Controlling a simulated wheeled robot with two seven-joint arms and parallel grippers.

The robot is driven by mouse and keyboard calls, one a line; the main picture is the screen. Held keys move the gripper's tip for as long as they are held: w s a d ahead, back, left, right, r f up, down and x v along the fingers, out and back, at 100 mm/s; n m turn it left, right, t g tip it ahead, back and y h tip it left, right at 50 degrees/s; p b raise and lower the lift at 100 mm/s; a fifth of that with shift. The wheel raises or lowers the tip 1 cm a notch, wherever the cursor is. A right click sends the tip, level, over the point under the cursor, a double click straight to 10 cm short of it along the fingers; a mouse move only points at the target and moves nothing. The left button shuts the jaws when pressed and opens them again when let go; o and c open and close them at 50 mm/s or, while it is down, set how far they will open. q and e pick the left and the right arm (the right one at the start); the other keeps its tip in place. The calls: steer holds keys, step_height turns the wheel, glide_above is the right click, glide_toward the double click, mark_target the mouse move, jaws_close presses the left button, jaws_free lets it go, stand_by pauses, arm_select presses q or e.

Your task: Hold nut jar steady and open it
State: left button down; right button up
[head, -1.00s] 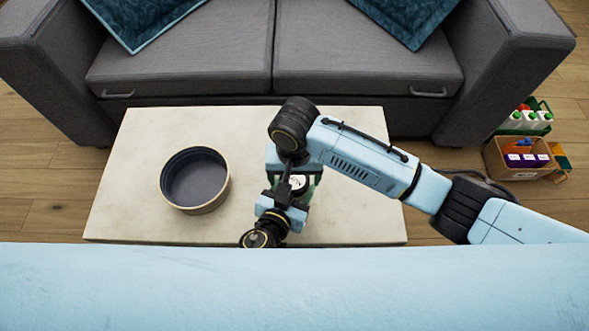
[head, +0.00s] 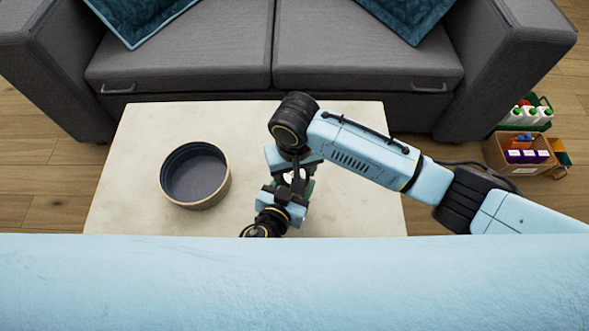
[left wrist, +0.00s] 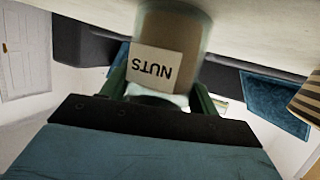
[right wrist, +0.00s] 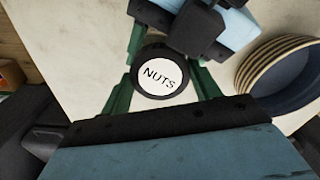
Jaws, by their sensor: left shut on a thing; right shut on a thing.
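The nut jar shows in the left wrist view as a clear brownish body (left wrist: 185,35) with a white, upside-down NUTS label (left wrist: 155,62). My left gripper (left wrist: 160,88) is shut on the jar body, with green fingers on both sides. The right wrist view shows the round lid (right wrist: 157,72) from above, with a dark rim and white NUTS disc. My right gripper (right wrist: 158,62) is shut on this lid. In the head view, my right gripper (head: 291,172) is above my left gripper (head: 280,205), and they hide nearly all of the jar. I cannot tell whether lid and jar touch.
A round, dark-lined bowl (head: 195,175) stands on the pale table (head: 130,215), left of the grippers. Table space right of the grippers (head: 365,205) is clear. A grey sofa (head: 370,65) is behind. A box of items (head: 515,152) is on the floor at right.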

steer(key=o, duration=1.1)
steer(key=shift+r, duration=0.1)
